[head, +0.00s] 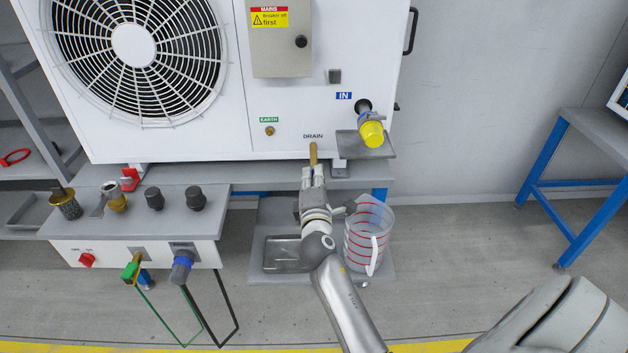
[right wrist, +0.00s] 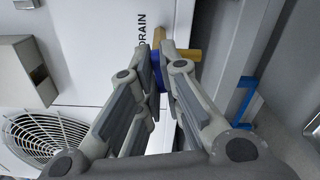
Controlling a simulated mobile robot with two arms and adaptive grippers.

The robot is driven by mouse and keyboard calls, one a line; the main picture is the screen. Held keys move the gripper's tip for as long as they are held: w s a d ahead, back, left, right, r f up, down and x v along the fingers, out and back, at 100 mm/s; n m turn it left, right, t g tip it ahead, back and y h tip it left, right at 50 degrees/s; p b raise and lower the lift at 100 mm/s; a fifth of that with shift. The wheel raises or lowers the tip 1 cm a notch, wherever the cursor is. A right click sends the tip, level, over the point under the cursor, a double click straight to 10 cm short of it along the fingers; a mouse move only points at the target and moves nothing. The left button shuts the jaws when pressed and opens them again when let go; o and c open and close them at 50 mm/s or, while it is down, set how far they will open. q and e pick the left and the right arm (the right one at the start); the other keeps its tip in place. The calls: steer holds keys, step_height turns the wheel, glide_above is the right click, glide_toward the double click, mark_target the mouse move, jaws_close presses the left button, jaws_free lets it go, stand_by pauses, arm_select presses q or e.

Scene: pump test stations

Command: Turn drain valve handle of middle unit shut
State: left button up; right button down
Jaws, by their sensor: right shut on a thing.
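The white unit (head: 280,143) with the big fan stands in front of me. Its brass drain valve (head: 313,153) sticks out under the DRAIN label. It also shows in the right wrist view (right wrist: 188,53). My right gripper (head: 312,174) is at the valve, just below the label. In the right wrist view its fingers (right wrist: 164,75) are shut on the blue drain valve handle (right wrist: 156,68), next to the brass body. The fingers hide most of the handle, so its exact angle is hard to tell. My left gripper is not in view.
A clear jug (head: 378,218) with red lines stands close to the right of my forearm. A grey tray (head: 283,254) lies to its left. A side bench (head: 140,222) with fittings is at left. A yellow-capped inlet (head: 372,134) sits above right.

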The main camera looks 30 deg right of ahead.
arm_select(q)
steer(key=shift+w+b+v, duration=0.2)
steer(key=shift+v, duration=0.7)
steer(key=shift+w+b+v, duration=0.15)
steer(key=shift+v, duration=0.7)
arm_select(e)
steer(key=shift+f+m, duration=0.1)
steer(key=shift+m, duration=1.4)
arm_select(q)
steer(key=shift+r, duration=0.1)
arm_select(e)
steer(key=c, duration=1.6)
jaws_free()
